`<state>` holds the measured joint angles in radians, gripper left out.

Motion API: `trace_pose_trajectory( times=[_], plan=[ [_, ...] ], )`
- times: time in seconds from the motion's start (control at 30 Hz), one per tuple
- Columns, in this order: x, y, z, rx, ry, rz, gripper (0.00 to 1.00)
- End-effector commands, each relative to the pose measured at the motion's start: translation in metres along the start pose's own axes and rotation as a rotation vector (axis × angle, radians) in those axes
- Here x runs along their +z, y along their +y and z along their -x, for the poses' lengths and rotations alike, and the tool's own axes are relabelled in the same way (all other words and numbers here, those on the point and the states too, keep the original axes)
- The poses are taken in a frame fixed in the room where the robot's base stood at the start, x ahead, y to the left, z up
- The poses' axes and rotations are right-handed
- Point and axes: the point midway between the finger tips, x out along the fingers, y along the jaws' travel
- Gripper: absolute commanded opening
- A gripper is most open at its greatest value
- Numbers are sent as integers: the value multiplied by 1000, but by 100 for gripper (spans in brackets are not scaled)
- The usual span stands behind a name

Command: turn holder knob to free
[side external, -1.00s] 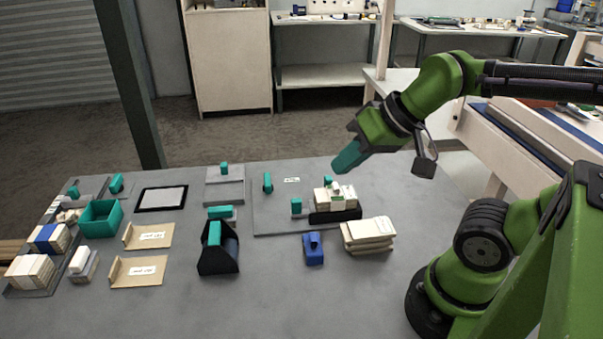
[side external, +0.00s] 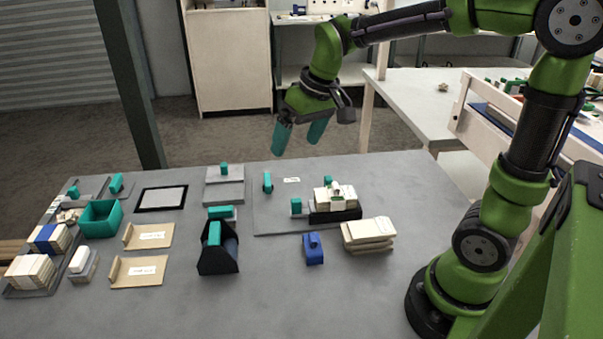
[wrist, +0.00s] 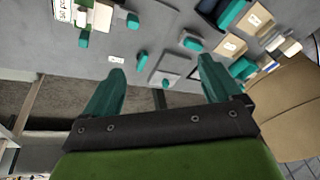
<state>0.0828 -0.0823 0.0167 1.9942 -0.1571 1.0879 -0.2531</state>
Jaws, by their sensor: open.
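A teal upright knob (side external: 267,182) stands at the left back of a grey plate (side external: 270,222), beside a small white label (side external: 292,180). It shows in the wrist view (wrist: 142,60) between and beyond the fingers. Other teal knobs stand at a block stack (side external: 328,181) and left of it (side external: 296,206). I cannot tell for sure which is the holder knob. My gripper (side external: 298,140) is open and empty, teal fingers apart and pointing down, in the air above the table's back edge. It also shows in the wrist view (wrist: 162,68).
A grey block with a teal knob (side external: 224,172) stands left of the plate. A black holder (side external: 218,262), blue block (side external: 314,250) and pale stack (side external: 368,235) are in front. A teal bin (side external: 100,218) stands left. The table's right front is clear.

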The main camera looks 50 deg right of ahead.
Motion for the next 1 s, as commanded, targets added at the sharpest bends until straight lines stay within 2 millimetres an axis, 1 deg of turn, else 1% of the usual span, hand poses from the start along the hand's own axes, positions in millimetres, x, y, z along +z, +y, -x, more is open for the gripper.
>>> trace_pose_trajectory(
  times=[0.03, 0.1, 0.17, 0.2, 0.3, 0.4, 0.5, 0.57, 0.6, 0.63, 0.7, 0.87, 1.0],
  plan=[
    [-20, 4, -12, 15, -41, 52, 98],
    [-43, 10, -26, 31, -88, 138, 98],
    [-63, 16, -39, 41, -131, 217, 98],
    [-75, 21, -49, 46, -159, 272, 98],
    [-104, 33, -73, 49, -227, 420, 98],
    [-127, 44, -92, 42, -283, 573, 98],
    [-144, 51, -97, 30, -315, 716, 98],
    [-152, 51, -91, 24, -318, 794, 98],
    [-156, 50, -83, 23, -314, 838, 98],
    [-157, 50, -79, 20, -315, 864, 98],
    [-154, 50, -77, 4, -331, 910, 98],
    [-150, 50, -84, -11, -339, 951, 98],
    [-143, 53, -104, -12, -341, 951, 98]
  ],
)
